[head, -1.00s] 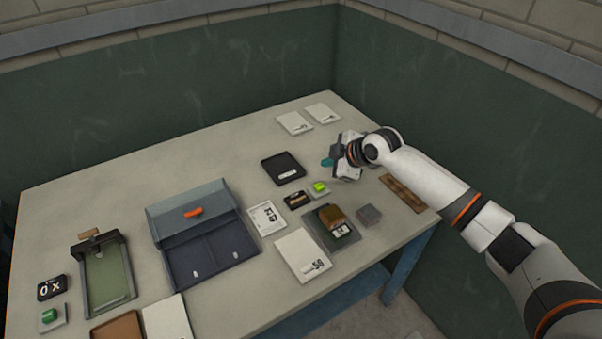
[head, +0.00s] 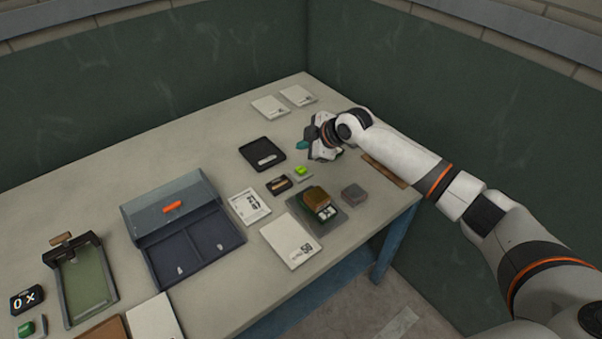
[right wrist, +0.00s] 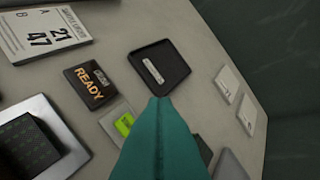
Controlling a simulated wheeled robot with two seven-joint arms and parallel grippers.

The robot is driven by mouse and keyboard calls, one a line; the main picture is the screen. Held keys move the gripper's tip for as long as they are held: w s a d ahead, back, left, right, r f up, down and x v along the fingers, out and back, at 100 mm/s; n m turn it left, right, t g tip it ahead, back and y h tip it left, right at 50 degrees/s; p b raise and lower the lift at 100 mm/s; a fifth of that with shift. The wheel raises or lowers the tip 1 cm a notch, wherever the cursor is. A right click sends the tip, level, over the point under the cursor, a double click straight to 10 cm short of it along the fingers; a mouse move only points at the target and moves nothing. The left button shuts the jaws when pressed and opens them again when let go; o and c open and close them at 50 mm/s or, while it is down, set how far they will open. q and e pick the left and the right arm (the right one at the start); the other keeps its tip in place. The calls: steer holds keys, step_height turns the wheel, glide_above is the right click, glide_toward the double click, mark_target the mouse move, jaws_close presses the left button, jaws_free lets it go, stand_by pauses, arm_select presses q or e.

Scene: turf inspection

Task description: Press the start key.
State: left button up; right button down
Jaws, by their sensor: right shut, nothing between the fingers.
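A bright lime-green key (head: 301,170) sits on a small pale plate beside a dark display (head: 279,185). In the right wrist view the display (right wrist: 91,85) reads READY, and the lime key (right wrist: 124,124) is partly hidden by my fingers. A second, darker green key (head: 26,328) is at the far left, near a display (head: 26,299) reading "0 X". I cannot read which key is marked start. My right gripper (head: 302,145) is just behind the lime key, apart from it in the head view. Its teal fingers (right wrist: 158,125) are shut and empty. My left gripper is out of view.
A black tray (head: 262,152) lies left of my right gripper. Walls stand behind.

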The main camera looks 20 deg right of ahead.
mark_target(299, 168)
step_height(299, 168, down, 5)
steer(key=b, duration=0.3)
steer(key=shift+f, duration=0.2)
steer(key=shift+f+b, duration=0.3)
steer(key=shift+f, duration=0.05)
stand_by(1.4)
steer(key=shift+f, duration=0.4)
steer(key=shift+f+b, duration=0.5)
steer(key=shift+f, duration=0.05)
stand_by(0.6)
steer(key=shift+r, duration=0.15)
steer(key=shift+r+p, duration=0.8)
steer(key=shift+p, duration=0.05)
